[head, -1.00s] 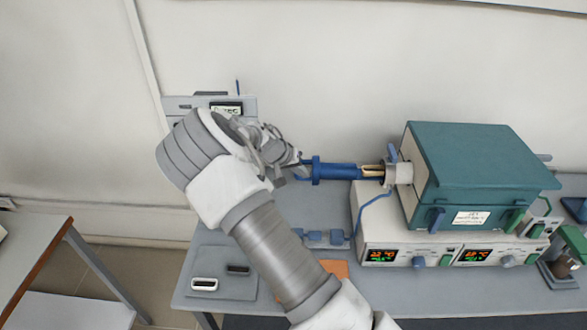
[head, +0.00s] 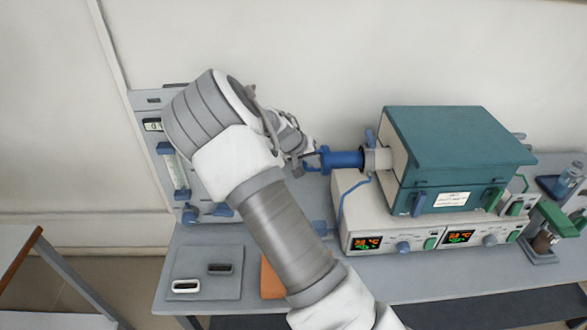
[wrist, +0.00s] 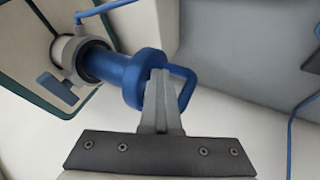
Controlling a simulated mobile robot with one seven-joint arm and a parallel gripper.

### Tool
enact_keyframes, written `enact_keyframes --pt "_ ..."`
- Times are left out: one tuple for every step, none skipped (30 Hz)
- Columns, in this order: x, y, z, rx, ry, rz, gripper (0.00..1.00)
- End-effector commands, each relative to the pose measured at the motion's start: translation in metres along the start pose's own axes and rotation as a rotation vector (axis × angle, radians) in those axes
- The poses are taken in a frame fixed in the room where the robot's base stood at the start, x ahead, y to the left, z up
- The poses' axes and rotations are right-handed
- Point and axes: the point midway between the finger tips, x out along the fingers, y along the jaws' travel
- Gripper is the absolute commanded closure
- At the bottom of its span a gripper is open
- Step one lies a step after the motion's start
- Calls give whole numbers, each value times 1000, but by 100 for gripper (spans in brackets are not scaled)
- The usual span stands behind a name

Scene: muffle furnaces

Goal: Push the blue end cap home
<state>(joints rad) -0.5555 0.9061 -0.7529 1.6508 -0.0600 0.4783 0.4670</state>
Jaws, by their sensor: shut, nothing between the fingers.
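The blue end cap (head: 343,159) is a cylinder with a wider flange and a side loop handle, lined up with the grey collar (head: 378,159) on the left of the teal furnace (head: 460,150). In the head view the cap's inner end meets the collar. In the wrist view the blue cap (wrist: 122,74) reaches the collar's dark ring, and its wide flange stands clear of it. My gripper (head: 312,160) is shut and empty at the cap's outer end. The shut fingers (wrist: 158,85) overlap the flange beside the loop; I cannot tell whether they touch.
The furnace sits on a white control box (head: 400,235) with lit displays. A flowmeter panel (head: 175,165) stands behind my arm. A grey plate (head: 205,258) and an orange mat (head: 271,280) lie at the front left. A green-clamped stand (head: 545,235) is at the right.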

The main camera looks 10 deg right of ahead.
Motion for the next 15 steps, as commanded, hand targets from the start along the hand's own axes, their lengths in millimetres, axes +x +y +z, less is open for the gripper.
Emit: enact_keyframes --pt "10 12 3 6 -3 2 100" --pt "14 18 2 7 -3 2 100" --pt "18 26 2 6 -3 2 100" --pt "21 33 2 7 -4 2 100" --pt "24 38 2 6 -3 2 100" --pt "28 46 2 5 -3 2 100" --pt "30 51 2 5 -3 2 100" --pt "33 56 2 5 -3 1 100" --pt "36 62 2 4 -3 1 100" --pt "38 66 2 4 -3 1 100" --pt "40 70 2 4 -3 1 100" --pt "42 74 2 4 -3 1 100" --pt "43 77 2 3 -2 1 100" --pt "44 80 1 3 -2 1 100" --pt "46 84 1 3 -2 1 100"
